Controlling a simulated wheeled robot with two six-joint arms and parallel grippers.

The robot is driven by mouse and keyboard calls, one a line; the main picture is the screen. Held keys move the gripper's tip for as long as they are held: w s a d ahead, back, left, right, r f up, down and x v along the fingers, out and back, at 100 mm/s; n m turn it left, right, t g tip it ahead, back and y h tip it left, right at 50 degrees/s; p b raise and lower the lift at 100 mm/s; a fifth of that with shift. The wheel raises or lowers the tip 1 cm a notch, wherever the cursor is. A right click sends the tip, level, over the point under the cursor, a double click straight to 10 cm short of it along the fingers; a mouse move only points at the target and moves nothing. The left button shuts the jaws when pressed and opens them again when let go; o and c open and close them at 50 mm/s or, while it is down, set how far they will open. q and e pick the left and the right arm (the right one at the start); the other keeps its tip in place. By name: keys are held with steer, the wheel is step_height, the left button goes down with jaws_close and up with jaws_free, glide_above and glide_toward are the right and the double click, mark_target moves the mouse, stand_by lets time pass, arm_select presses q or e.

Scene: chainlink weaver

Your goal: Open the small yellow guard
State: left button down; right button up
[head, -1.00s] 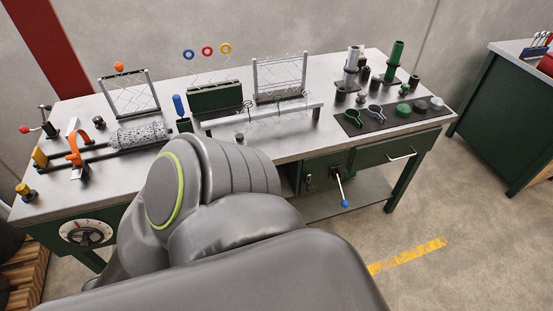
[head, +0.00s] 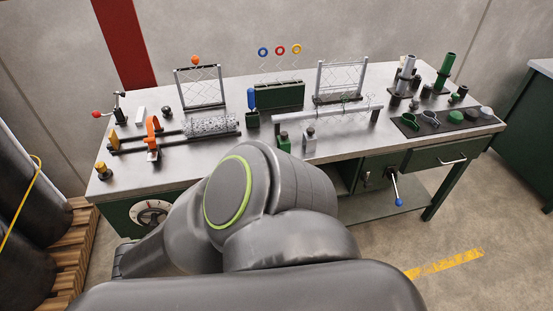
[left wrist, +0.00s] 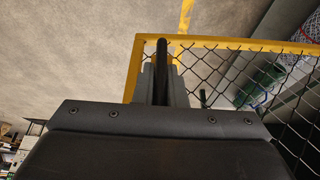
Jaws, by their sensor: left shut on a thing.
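The yellow guard shows in the left wrist view as a yellow frame (left wrist: 134,68) filled with dark wire mesh. One frame corner is at the top left of the mesh. My left gripper (left wrist: 163,68) is at that corner, shut on a dark bar (left wrist: 162,62) that lies against the guard and looks like its handle. The fingers hide part of the frame. The guard and the left gripper do not show in the head view, where my grey arm fills the lower middle. My right gripper is in neither view.
A metal workbench (head: 345,145) with mesh frames, an orange clamp (head: 152,138) and several small tools stands ahead. Black drums (head: 35,210) on a wooden pallet (head: 78,240) stand at the left. The floor at the lower right is clear, with a yellow line (head: 445,264).

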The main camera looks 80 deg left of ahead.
arm_select(q)
steer(key=shift+s+d+f, duration=0.1)
steer(key=shift+s, duration=0.05)
steer(key=c, duration=1.5)
jaws_free()
steer(key=p+v, duration=0.3)
steer(key=v, duration=1.4)
steer(key=shift+r, duration=0.3)
